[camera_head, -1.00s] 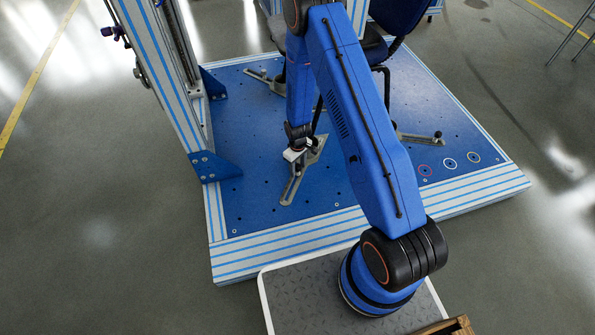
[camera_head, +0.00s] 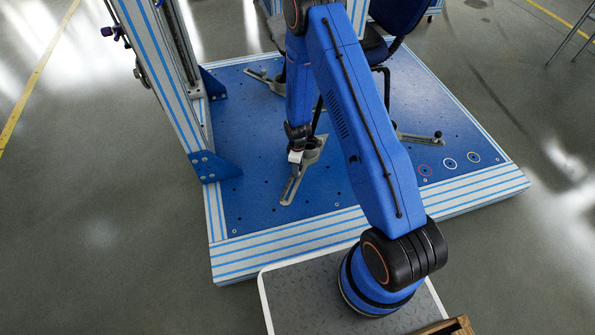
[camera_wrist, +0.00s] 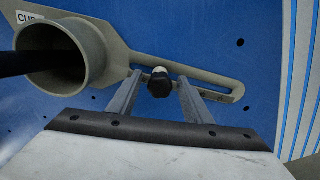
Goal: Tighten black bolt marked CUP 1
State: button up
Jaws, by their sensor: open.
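The black bolt (camera_wrist: 159,83) sits in the slot of a grey cup bracket (camera_wrist: 205,76) in the wrist view. A label at the upper left, partly cut off, reads "CU". My gripper (camera_wrist: 158,84) is open, with one finger on each side of the bolt. I cannot tell whether the fingers touch it. The round cup (camera_wrist: 98,52) of the bracket stands to the left, with a dark chair leg in it. In the head view the bracket (camera_head: 291,187) lies on the blue platform below my gripper (camera_head: 296,160), and the bolt is hidden there.
The blue platform (camera_head: 255,195) has several holes and a striped edge. Other brackets lie at the back left (camera_head: 262,78) and right (camera_head: 418,138). A dark chair (camera_head: 398,18) stands behind my arm. A striped upright frame (camera_head: 165,75) stands at the left.

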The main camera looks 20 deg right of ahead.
dwell(0.3)
jog(key=n, duration=0.4)
grip_shut()
jog(key=shift+m, duration=2)
grip_release()
jog(key=shift+r, duration=0.1)
